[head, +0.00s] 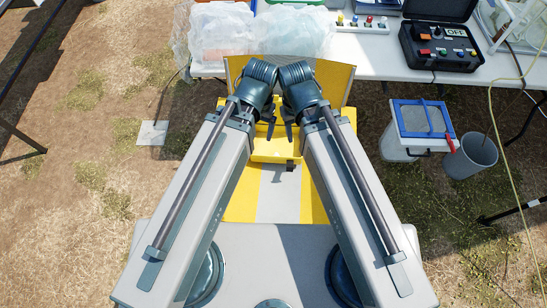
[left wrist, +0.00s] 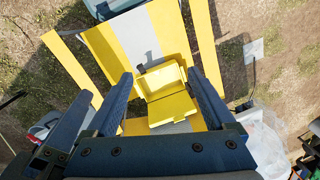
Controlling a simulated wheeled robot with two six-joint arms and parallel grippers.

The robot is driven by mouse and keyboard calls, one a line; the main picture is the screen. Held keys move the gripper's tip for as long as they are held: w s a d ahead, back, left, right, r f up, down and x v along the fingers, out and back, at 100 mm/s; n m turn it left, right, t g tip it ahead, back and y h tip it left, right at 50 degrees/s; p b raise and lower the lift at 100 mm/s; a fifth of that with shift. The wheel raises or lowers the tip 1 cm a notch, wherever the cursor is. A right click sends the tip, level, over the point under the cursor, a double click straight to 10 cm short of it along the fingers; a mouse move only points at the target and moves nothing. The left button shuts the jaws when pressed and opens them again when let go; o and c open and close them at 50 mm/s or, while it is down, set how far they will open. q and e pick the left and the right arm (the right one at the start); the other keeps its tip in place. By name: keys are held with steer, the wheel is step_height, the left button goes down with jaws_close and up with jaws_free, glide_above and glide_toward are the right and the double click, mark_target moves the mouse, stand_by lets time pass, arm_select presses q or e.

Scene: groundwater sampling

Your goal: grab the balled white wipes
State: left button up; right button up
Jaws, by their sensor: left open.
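I cannot make out any balled white wipes in either view. My left gripper (head: 270,128) hangs over my yellow deck in the head view. In the left wrist view the left gripper (left wrist: 160,78) has its two dark fingers wide apart, with nothing between them. A yellow open box (left wrist: 168,95) shows beyond and between those fingers. The same yellow box (head: 272,150) is partly hidden by my arms in the head view. My right gripper (head: 289,130) points down beside the left one, and its jaw opening is too small to judge.
A white table (head: 372,62) runs across the back. It carries clear plastic bags (head: 297,32), a row of coloured-top pieces (head: 365,23) and a black case (head: 440,46). A blue-framed lidded bin (head: 424,119) and a grey bucket (head: 470,156) stand at the right. Bare ground lies at the left.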

arm_select(q)
steer(key=shift+o, duration=0.2)
steer(key=w+d+f+n+b, duration=0.1)
steer(key=w+f+b, duration=0.5)
steer(key=f+b, duration=0.9)
steer(key=w+d+f+n+t+b, duration=0.1)
steer(key=w+f+b, duration=0.6)
steer(key=f+b, duration=0.7)
steer(key=w+d+f+n+t+h+b, duration=0.1)
steer(key=w+d+f+b, duration=0.2)
steer(key=f+b, duration=1.2)
steer(key=shift+w+d+f+b, duration=0.1)
steer(key=shift+w+f, duration=0.35)
steer(key=shift+w, duration=0.2)
steer(key=shift+w+a+f+b, duration=0.15)
steer(key=shift+w+f, duration=0.25)
steer(key=shift+w, duration=0.2)
steer(key=shift+w+d+f+b, duration=0.1)
steer(key=shift+w+d+f, duration=0.05)
steer(key=shift+w+f, duration=0.4)
arm_select(e)
glide_above(288, 200)
step_height(288, 200, down, 47)
arm_select(q)
steer(key=shift+w, duration=0.1)
